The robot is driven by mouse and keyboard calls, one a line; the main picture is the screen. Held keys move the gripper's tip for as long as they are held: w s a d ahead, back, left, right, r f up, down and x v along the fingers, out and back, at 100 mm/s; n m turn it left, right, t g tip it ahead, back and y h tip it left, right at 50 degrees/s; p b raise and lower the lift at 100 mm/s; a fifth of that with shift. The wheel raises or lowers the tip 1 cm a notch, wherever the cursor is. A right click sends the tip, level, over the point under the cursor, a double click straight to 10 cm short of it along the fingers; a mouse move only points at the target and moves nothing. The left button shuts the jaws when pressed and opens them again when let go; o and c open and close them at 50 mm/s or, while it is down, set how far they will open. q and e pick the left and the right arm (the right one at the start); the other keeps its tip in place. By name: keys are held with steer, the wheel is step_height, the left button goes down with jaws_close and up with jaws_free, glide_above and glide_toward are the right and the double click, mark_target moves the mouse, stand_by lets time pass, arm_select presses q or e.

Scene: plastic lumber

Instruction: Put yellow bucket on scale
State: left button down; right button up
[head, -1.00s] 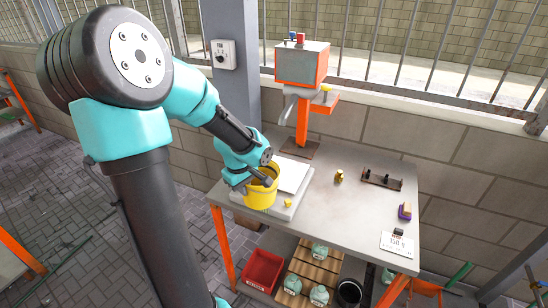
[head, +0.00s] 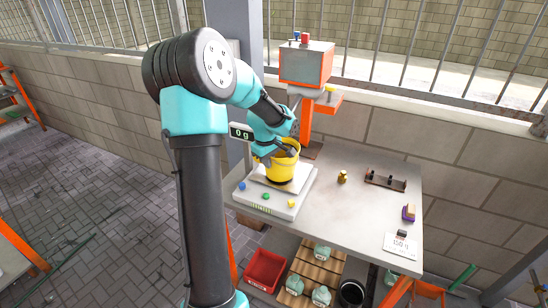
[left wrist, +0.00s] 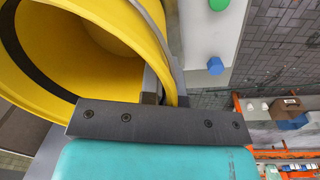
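The yellow bucket (head: 284,167) is upright over the plate of the white scale (head: 268,205) in the head view. A dark shadow under it suggests a small gap above the plate. The scale's display (head: 241,132) reads 0 g. My left gripper (head: 287,150) is shut on the bucket's rim. In the left wrist view the bucket (left wrist: 60,60) fills the upper left, its wall at the dark finger, and a corner of the scale (left wrist: 212,40) shows behind it. The exact grip contact is partly hidden. My right gripper is not in view.
The scale stands on the grey table (head: 340,215), near its left end. An orange post with a grey box (head: 306,62) rises behind it. A small brass weight (head: 342,177), a dark rack (head: 385,180) and a 150 g card (head: 401,245) lie to the right. The table's middle is clear.

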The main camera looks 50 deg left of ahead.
arm_select(q)
steer(key=w+a, duration=0.1)
steer(key=w, duration=0.2)
steer(key=shift+w+a, duration=0.1)
steer(key=shift+a, duration=0.3)
steer(key=shift+w+f, duration=0.1)
steer(key=shift+f, duration=0.2)
steer(key=shift+f, duration=0.15)
steer(key=c, duration=1.4)
jaws_free()
steer(key=shift+o, duration=0.2)
step_height(320, 180, up, 12)
steer(key=s, duration=0.1)
steer(key=shift+s, duration=0.1)
